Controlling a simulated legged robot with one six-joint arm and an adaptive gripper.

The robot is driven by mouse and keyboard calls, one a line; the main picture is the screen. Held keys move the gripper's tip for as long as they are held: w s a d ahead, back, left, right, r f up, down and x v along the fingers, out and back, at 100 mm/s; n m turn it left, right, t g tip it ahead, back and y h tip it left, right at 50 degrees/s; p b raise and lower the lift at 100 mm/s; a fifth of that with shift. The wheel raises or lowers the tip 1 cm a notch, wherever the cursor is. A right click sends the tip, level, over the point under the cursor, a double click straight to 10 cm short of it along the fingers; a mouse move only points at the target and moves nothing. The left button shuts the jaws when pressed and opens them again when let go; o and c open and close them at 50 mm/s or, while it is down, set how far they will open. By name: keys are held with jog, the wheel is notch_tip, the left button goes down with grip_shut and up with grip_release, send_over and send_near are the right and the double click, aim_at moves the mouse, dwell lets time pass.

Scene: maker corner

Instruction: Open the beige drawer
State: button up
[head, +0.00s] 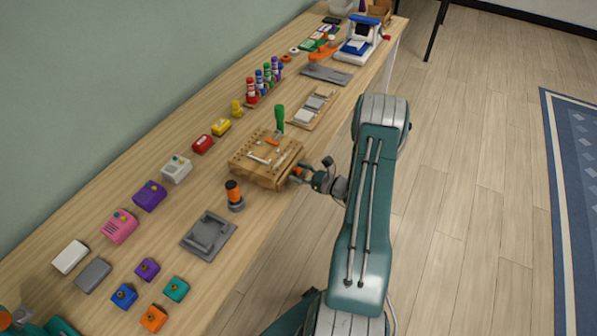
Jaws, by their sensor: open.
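A beige wooden box (246,174) with a peg-hole top sits at the table's front edge. The beige drawer is not clearly distinguishable; it may be part of this box. My gripper (307,172) is open, just right of the box's right end, at about the height of the table. A small orange piece (297,170) shows between the gripper and the box; I cannot tell whether it is a handle or touches the fingers. The box's side facing my gripper is mostly hidden.
A green-handled screwdriver (280,117) stands upright at the box's back. An orange-and-black cylinder (234,194) and a grey tray (208,235) are nearer me on the table (176,275). Several coloured boxes line the left.

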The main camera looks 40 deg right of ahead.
jog(key=shift+d, duration=0.1)
grip_shut()
jog(key=v, duration=1.2)
grip_release()
jog(key=shift+d, duration=0.1)
jog(key=v, duration=1.2)
